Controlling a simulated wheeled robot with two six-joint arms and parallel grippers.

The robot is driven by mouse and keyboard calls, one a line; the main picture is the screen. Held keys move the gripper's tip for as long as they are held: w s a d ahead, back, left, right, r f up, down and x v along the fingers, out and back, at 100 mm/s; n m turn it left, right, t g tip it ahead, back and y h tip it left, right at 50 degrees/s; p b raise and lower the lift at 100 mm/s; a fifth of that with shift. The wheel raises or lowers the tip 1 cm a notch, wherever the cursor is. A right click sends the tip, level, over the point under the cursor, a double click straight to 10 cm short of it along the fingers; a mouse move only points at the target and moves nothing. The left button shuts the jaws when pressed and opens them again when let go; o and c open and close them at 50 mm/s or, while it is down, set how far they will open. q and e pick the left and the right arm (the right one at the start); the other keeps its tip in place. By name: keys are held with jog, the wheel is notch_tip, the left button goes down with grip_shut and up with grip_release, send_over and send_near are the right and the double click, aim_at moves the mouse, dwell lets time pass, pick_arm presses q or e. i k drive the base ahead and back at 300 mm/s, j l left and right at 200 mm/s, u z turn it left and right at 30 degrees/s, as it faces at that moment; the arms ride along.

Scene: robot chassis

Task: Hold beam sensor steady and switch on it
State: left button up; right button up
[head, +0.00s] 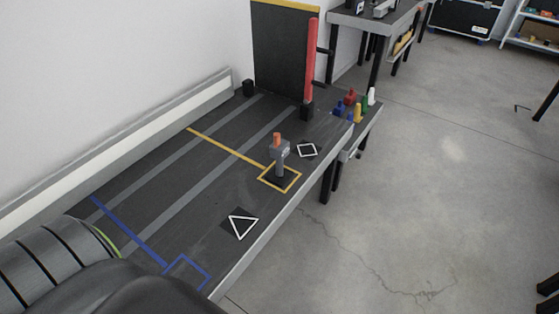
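The likely beam sensor (280,158) is a small grey upright device with an orange top (277,139). It stands on a dark base inside a yellow taped square on the dark table (190,190). Its switch is too small to make out. A dark, rounded part of my arm fills the lower left corner of the head view. Neither of my grippers shows, and nothing of mine touches the device.
A white triangle marker (242,226) and a white square marker (307,150) lie near the device. A red post (311,60) and a dark panel (280,50) stand at the far end. Several coloured pieces (350,98) sit beyond. Open floor lies right.

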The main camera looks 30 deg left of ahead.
aim_at(277, 135)
jog(key=i+l+u, duration=0.2)
jog(key=u, duration=1.4)
